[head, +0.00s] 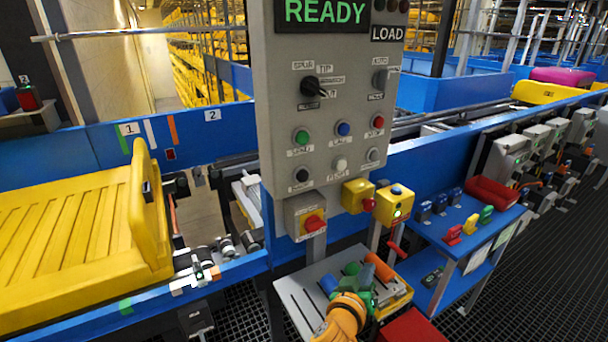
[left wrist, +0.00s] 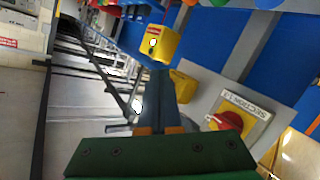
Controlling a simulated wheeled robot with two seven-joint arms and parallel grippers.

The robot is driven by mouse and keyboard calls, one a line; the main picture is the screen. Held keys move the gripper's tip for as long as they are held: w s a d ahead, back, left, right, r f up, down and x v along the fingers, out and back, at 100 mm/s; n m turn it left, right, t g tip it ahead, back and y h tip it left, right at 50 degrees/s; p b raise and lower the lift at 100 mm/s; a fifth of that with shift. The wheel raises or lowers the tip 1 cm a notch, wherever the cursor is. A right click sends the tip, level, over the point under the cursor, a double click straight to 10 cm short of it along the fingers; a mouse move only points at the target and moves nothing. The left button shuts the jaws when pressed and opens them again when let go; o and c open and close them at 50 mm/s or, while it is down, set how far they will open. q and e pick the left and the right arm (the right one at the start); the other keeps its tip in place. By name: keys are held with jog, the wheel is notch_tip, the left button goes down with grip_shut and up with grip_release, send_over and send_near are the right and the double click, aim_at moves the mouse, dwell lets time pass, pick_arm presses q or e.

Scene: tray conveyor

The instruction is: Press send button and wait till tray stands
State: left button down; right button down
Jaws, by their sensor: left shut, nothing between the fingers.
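The grey control panel (head: 345,100) stands in the middle of the head view, its display reading READY. The green button (head: 301,136), whose small label looks like SEND, is at the left of its upper button row, beside a blue and a red one. The yellow tray (head: 70,230) lies on the conveyor at the left, its raised end wall toward the panel. My left gripper (head: 351,281) is shut and empty, low below the panel and apart from the green button. Its green body fills the bottom of the left wrist view (left wrist: 160,155). My right gripper is out of view.
A red knob on a yellow plate (head: 314,223) and a yellow button box (head: 397,205) hang under the panel. A shelf (head: 310,290) with coloured parts surrounds my left gripper. A blue bench (head: 455,240) stands right. Blue conveyor rails (head: 225,130) run behind the panel.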

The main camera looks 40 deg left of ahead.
aim_at(303, 138)
pick_arm(q)
jog(key=s+a+r+n+t+y, duration=0.1)
jog(key=r+n, duration=0.3)
jog(key=r, duration=0.5)
jog(key=s+a+r+n+t+y+b, duration=0.1)
jog(key=s+a+r+n+t+y, duration=0.1)
jog(key=r, duration=0.7)
jog(key=s+a+r+n+t+y, duration=0.2)
jog(key=s+a+r+n+y, duration=0.1)
jog(key=r, duration=0.6)
jog(key=s+n+y, duration=0.1)
jog(key=n+y, duration=0.1)
jog(key=n, duration=0.1)
jog(key=shift+r, duration=0.15)
jog(key=shift+w, duration=0.1)
jog(key=w+a, duration=0.1)
jog(key=a, duration=0.1)
jog(key=w+a, duration=0.1)
jog(key=a, duration=0.2)
jog(key=w+a, duration=0.1)
jog(key=a, duration=0.2)
jog(key=shift+w+p, duration=0.2)
jog(key=shift+p, duration=0.1)
jog(key=shift+w+a, duration=0.15)
jog(key=shift+a, duration=0.25)
